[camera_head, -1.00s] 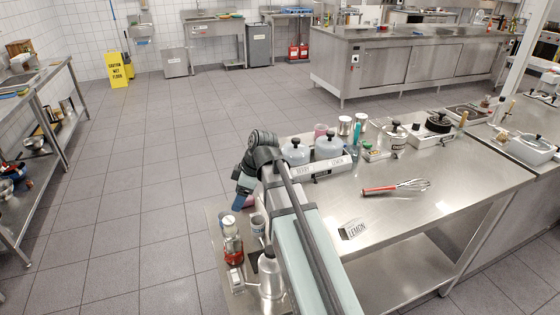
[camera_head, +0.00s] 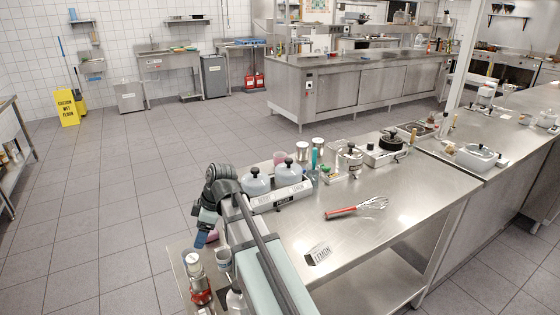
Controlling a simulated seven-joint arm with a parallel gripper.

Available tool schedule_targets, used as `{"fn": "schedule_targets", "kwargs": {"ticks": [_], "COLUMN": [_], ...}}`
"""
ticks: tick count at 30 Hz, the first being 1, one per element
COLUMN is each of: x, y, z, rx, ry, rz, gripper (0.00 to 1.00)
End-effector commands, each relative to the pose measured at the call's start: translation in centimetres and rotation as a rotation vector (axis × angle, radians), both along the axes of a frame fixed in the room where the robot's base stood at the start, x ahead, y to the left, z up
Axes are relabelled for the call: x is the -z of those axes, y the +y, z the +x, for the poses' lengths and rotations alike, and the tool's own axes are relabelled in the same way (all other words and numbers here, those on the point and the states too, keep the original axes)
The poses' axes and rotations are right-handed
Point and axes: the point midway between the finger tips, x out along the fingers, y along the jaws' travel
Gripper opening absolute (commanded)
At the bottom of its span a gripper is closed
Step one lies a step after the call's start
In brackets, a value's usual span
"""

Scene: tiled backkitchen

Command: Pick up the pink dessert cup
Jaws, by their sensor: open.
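A small pink cup-like thing (camera_head: 280,158) stands on the steel table behind the two lidded jars, partly hidden by them. Another small pink patch (camera_head: 213,236) shows just beside my gripper, at the cart left of the table; it is mostly hidden and I cannot tell its shape. My gripper (camera_head: 202,238) points down at the end of my bent arm, over the cart at the table's left end. It is small and dark here, but its jaws look apart. I see nothing held in it, and cannot tell whether it touches the pink patch.
The jars (camera_head: 257,183) sit in a labelled tray (camera_head: 282,196) close to my arm. A red-based bottle (camera_head: 199,285) and a grey cup (camera_head: 224,258) stand near my gripper. Pots are at the back right.

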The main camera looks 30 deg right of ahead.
Motion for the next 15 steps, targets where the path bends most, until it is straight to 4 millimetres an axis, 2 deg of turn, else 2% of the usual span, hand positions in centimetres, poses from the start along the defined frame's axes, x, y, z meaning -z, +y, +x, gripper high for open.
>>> {"fn": "schedule_targets", "kwargs": {"ticks": [1,6,15], "x": [0.00,0.00,-0.47], "y": [0.00,0.00,0.00], "z": [0.00,0.00,0.05], "rx": [0.000,0.000,0.000], "ry": [0.000,0.000,-0.001], "rz": [0.000,0.000,0.000], "gripper": [0.73,0.89,0.89]}}
